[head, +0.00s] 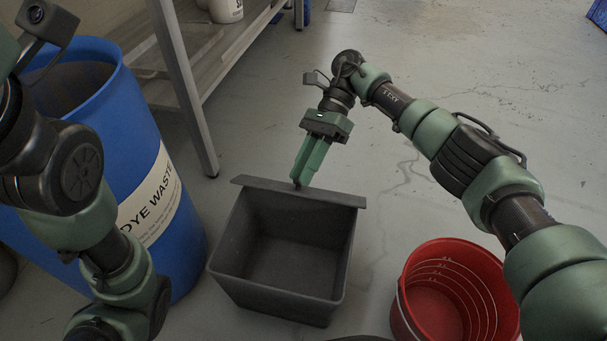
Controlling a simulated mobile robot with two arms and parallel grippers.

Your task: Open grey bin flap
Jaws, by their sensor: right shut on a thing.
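The grey bin (285,250) stands on the floor at the middle of the head view, its top uncovered so that its empty inside shows. Its grey flap (334,199) shows as a narrow dark strip along the bin's far edge, seen almost edge-on; its exact angle is hard to tell. My right gripper (297,184) comes down from behind the bin, with its green fingers shut on the flap near its middle. The fingertips are partly hidden at the strip. My left arm is at the left of the view, and its gripper fingers do not show.
A blue dye waste drum (182,233) stands left of the bin. A red bucket (408,290) stands at the right front. A metal shelf or table (185,85) with a white tub (226,10) is at the back left. The floor behind and right is mostly clear.

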